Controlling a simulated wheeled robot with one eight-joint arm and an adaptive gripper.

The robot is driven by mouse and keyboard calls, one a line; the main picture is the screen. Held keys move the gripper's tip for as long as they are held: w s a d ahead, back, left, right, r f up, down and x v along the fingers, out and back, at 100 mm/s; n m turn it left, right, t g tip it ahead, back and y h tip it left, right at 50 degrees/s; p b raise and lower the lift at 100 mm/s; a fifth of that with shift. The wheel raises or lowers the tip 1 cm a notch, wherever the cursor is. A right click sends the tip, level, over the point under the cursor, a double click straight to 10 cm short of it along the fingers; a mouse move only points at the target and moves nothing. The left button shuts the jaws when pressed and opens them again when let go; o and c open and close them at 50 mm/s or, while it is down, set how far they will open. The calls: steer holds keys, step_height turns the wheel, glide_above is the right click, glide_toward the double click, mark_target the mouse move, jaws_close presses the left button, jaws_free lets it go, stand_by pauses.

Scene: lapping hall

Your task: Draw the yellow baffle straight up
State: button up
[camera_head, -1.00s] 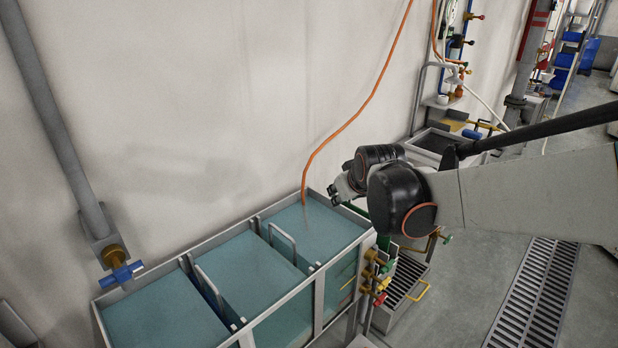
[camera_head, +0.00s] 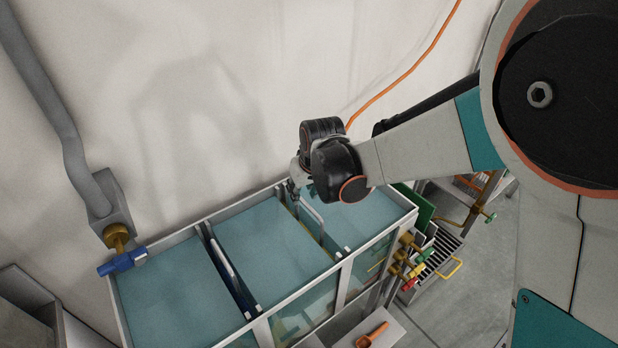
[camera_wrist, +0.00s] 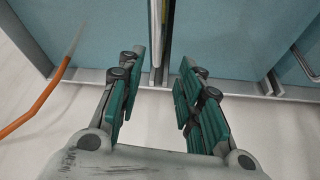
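The yellow baffle (camera_wrist: 157,72) stands in the slot between two basins of the tank. In the wrist view only a narrow yellowish edge of it shows, beside its pale handle (camera_wrist: 155,25). In the head view its handle (camera_head: 312,211) rises just right of and below my gripper (camera_head: 294,187); most of the plate is hidden in the tank. In the wrist view my gripper (camera_wrist: 163,65) is open, its green-padded fingers spread on either side of the line of the handle. Nothing is between the fingers, and contact with the handle is not visible.
A second baffle (camera_head: 229,266) with a blue edge stands in the slot to the left. The grey tank rim (camera_head: 160,244) runs along the wall. An orange hose (camera_head: 408,72) hangs behind my arm. A blue-handled valve (camera_head: 122,261) is at the left.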

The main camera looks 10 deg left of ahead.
mark_target(297, 216)
steer(key=b+x, duration=0.4)
steer(key=x, duration=0.9)
steer(key=shift+w+f, duration=0.1)
jaws_close()
